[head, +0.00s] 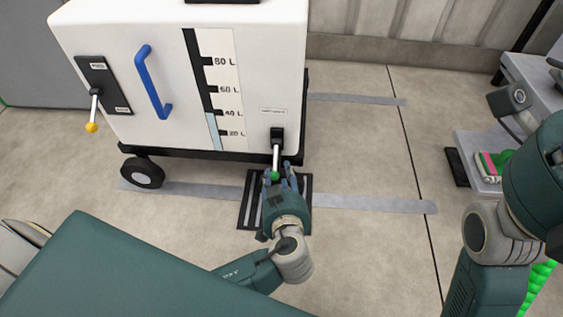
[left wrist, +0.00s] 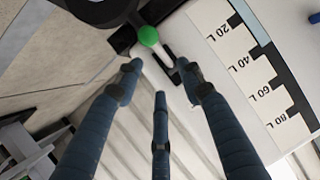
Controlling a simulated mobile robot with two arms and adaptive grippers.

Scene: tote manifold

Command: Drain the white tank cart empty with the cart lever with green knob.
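The white tank cart (head: 160,60) stands at the upper left in the head view. Its level strip (head: 214,130) shows pale blue up to about the 40 L mark. The lever (head: 277,152) with the green knob (head: 273,175) hangs down at its lower right. My left gripper (head: 281,180) is at the knob, its fingers spread. In the left wrist view the green knob (left wrist: 148,37) lies just beyond the fingertips; the fingers look open, and I cannot tell whether any touches it.
A second lever with a yellow knob (head: 92,127) and a blue handle (head: 152,82) are on the cart's front. A dark floor grate (head: 250,205) lies below the green knob.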

